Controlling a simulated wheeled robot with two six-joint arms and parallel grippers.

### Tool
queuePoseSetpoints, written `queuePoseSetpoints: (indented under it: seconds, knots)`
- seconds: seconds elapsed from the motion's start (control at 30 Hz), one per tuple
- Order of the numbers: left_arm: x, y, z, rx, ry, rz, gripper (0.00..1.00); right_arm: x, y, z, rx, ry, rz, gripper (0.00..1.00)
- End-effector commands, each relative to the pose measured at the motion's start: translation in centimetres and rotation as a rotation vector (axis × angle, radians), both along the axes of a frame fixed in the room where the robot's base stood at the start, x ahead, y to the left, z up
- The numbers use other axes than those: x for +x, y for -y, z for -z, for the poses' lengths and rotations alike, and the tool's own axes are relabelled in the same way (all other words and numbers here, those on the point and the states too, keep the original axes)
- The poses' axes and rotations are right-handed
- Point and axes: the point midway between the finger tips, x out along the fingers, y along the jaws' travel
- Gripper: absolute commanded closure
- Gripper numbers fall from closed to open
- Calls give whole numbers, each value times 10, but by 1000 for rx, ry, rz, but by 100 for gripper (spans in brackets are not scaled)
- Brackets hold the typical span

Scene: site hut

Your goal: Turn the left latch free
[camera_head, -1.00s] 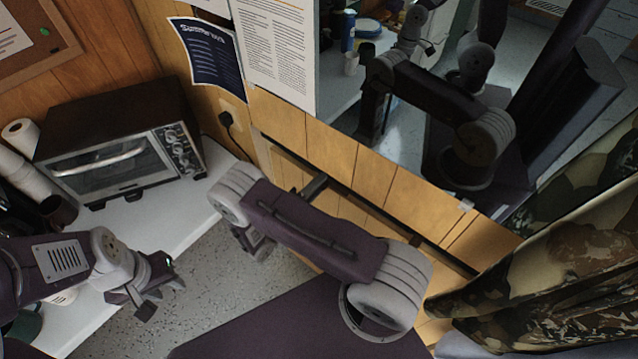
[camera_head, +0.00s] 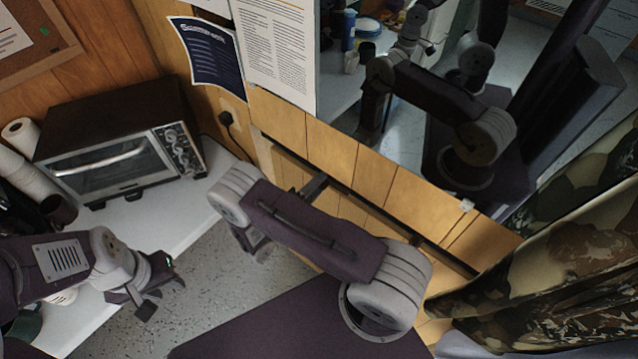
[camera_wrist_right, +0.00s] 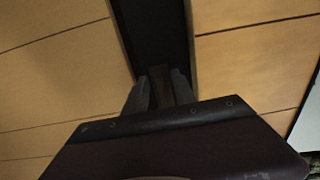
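A short dark bar (camera_head: 313,187), which looks like the left latch, crosses the dark rail on the wood-panelled wall. Its lower end is hidden behind my right arm. My right gripper (camera_head: 258,248) hangs below and left of it, mostly covered by the arm. In the right wrist view, the right gripper's fingers (camera_wrist_right: 160,92) stand close on either side of a narrow brown piece, in front of a wide dark strip (camera_wrist_right: 155,35). I cannot tell whether they touch that piece. My left gripper (camera_head: 160,297) is open and empty in front of the counter, away from the wall.
A toaster oven (camera_head: 118,145) stands on the white counter (camera_head: 165,220) at left. A mirror (camera_head: 345,110) above the rail reflects my body. A camouflage cloth (camera_head: 560,265) hangs at right. Open speckled floor (camera_head: 215,290) shows between the counter and the wall.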

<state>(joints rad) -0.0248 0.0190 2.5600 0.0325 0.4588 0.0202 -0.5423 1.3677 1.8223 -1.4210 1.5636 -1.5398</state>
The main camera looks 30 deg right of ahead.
Motion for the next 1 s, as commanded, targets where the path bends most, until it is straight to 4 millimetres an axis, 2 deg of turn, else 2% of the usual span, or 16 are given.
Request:
queuePoseSetpoints:
  seconds: [0.07,0.3,0.43,0.6,1.0]
  knots:
    - [0,0,3,0,0,0,64,-2,-8,1,0,1,-4,68]
    - [0,0,15,0,0,0,64,-22,-58,3,1,3,-6,68]
    - [0,0,19,0,0,0,64,-30,-76,2,0,1,-4,68]
    - [0,0,19,0,0,0,64,-34,-83,1,1,-1,0,68]
    - [0,0,19,0,0,0,64,-34,-83,0,0,-1,0,68]
